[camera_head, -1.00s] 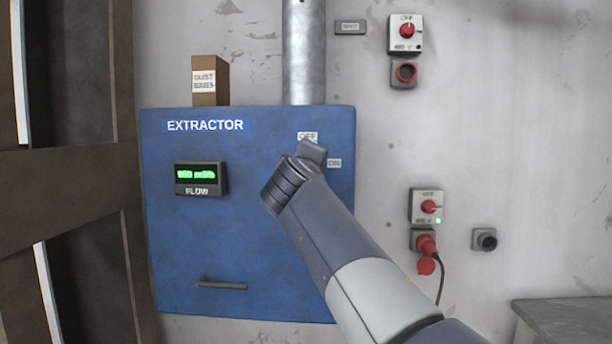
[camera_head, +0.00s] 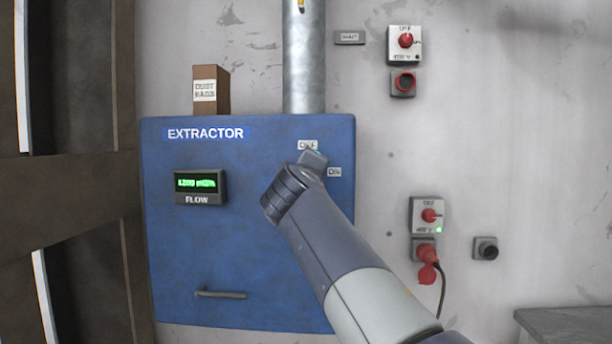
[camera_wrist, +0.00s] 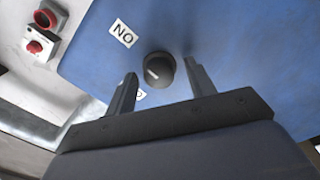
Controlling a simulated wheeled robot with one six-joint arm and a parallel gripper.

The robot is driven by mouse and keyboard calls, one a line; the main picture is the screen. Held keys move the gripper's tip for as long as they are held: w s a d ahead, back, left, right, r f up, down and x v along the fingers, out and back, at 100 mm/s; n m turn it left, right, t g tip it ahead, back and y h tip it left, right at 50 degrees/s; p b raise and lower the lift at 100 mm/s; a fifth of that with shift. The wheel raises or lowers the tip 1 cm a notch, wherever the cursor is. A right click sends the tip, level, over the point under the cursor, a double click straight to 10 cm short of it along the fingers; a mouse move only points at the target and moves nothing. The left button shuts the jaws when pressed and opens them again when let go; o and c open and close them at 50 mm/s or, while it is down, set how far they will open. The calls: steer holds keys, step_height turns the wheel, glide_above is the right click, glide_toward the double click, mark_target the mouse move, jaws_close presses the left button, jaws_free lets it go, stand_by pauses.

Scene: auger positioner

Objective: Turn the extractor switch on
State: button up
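The blue extractor cabinet (camera_head: 250,260) hangs on the wall, with an OFF label (camera_head: 307,145) above and an ON label (camera_head: 334,171) to the right of the switch area. My gripper hides the switch in the head view. In the wrist view the switch is a round black knob (camera_wrist: 160,68) with a short pale mark on its left side. The ON label (camera_wrist: 123,33) appears upside down at upper left; another label is partly hidden by the left finger. My gripper (camera_wrist: 163,72) is open, its fingers apart on either side just short of the knob, with visible gaps.
A green-lit flow display (camera_head: 198,184) and a handle (camera_head: 221,294) are on the cabinet. A dust bags box (camera_head: 207,92) and a metal duct (camera_head: 304,60) stand on top. Red-knobbed wall switches (camera_head: 405,42) (camera_head: 428,215) and sockets are to the right.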

steer(key=s+b, duration=0.2)
steer(key=s, duration=0.8)
steer(key=shift+s+a+f, duration=0.2)
steer(key=shift+s, duration=0.2)
steer(key=shift+w, duration=0.1)
steer(key=w+p, duration=0.2)
steer(key=w, duration=0.8)
steer(key=shift+w+d+r, duration=0.2)
steer(key=shift+w+r, duration=0.1)
steer(key=shift+s+f, duration=0.1)
